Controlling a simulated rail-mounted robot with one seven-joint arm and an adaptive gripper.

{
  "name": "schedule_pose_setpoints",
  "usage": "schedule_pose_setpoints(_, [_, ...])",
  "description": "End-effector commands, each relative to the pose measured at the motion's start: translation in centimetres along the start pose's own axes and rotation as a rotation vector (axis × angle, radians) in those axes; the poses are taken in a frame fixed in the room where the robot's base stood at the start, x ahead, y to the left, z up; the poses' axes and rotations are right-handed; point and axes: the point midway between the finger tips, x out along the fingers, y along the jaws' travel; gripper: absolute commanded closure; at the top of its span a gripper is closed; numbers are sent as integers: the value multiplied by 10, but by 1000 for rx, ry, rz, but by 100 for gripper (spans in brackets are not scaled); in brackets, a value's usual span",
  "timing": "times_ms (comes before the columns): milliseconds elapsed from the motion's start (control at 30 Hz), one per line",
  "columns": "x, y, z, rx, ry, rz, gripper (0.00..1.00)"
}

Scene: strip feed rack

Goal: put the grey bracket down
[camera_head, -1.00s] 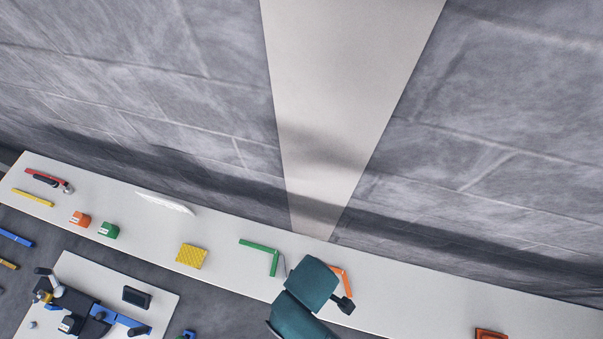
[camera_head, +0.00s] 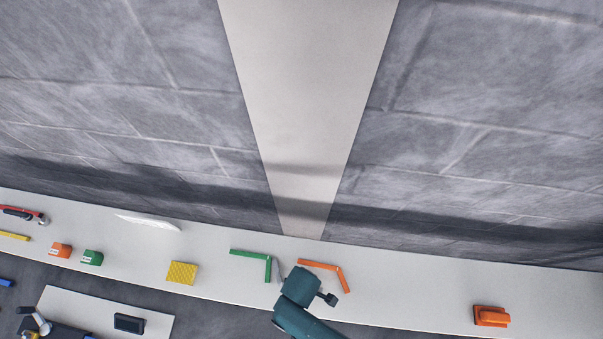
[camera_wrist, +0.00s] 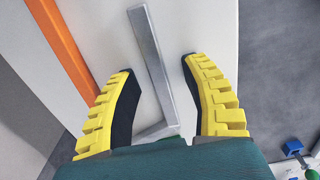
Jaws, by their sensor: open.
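The grey bracket (camera_wrist: 150,60) is an L-shaped metal piece that appears to lie on the white bench (camera_wrist: 205,20) in the wrist view. Its long bar runs between my fingers and out past their tips, and its short arm is near the palm. My gripper (camera_wrist: 158,70) has two yellow fingers with dark pads, spread apart with gaps to the bar on both sides. In the head view only a thin grey sliver of the bracket (camera_head: 283,269) shows beside my teal wrist, which hides the rest and the fingers.
An orange bracket (camera_head: 329,267) lies right of the grey one and a green bracket (camera_head: 256,255) left of it. A yellow block (camera_head: 182,273) is further left. An orange block (camera_head: 491,316) lies far right, with clear bench between.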

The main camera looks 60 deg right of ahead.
Motion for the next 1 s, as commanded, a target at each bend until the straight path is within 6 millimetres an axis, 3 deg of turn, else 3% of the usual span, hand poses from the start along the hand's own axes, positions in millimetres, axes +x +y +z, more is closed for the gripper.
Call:
schedule_pose_setpoints(100, [-1,0,0,0,1,0,52])
schedule_pose_setpoints(367, [-1,0,0,0,0,0,100])
schedule_pose_setpoints(867, [-2,0,-1,0,2,0,100])
schedule_pose_setpoints(1000, [-19,1,-2,0,5,2,100])
